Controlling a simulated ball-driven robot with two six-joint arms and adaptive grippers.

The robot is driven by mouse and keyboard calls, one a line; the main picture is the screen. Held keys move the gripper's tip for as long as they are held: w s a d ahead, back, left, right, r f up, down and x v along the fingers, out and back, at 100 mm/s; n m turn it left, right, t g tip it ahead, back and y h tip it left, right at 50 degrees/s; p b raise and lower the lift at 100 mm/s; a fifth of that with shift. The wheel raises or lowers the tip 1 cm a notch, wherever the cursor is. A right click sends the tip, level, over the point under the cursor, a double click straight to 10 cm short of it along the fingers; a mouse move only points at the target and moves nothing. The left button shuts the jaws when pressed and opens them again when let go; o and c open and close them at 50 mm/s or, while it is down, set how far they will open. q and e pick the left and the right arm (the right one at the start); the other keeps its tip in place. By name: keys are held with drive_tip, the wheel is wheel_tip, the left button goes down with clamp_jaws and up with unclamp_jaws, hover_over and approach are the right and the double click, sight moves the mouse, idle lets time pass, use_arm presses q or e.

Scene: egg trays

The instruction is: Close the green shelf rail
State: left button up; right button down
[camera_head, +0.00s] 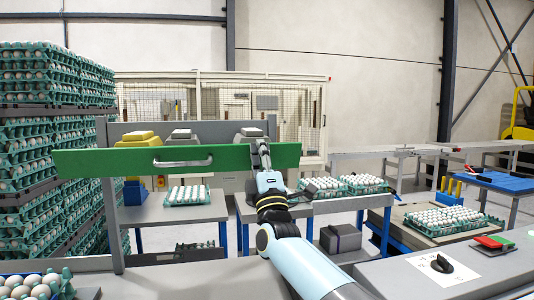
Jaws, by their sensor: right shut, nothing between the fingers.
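The green shelf rail (120,162) is a long flat bar running across the left and middle of the head view. It slopes slightly, with its left end looking larger and nearer. A silver handle (184,162) is fixed on its face. A grey upright post (110,205) stands behind its left part. My right gripper (262,148) is shut and empty at the right part of the rail, in front of its face. I cannot tell whether it touches the rail. My left gripper is not in view.
Tall stacks of egg trays (30,125) stand at the left. Egg trays also lie on a grey table (150,212) and on benches at the right (440,219). A grey counter (200,280) fills the front. A fenced machine (300,110) stands behind.

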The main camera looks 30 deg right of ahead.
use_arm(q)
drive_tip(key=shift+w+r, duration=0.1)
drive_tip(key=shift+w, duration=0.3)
use_arm(e)
drive_tip(key=shift+w+d+r, duration=0.15)
drive_tip(key=shift+w+r, duration=0.1)
drive_tip(key=shift+w, duration=0.25)
drive_tip(key=shift+w+d+r, duration=0.1)
drive_tip(key=shift+w+r, duration=0.1)
drive_tip(key=shift+w, duration=0.35)
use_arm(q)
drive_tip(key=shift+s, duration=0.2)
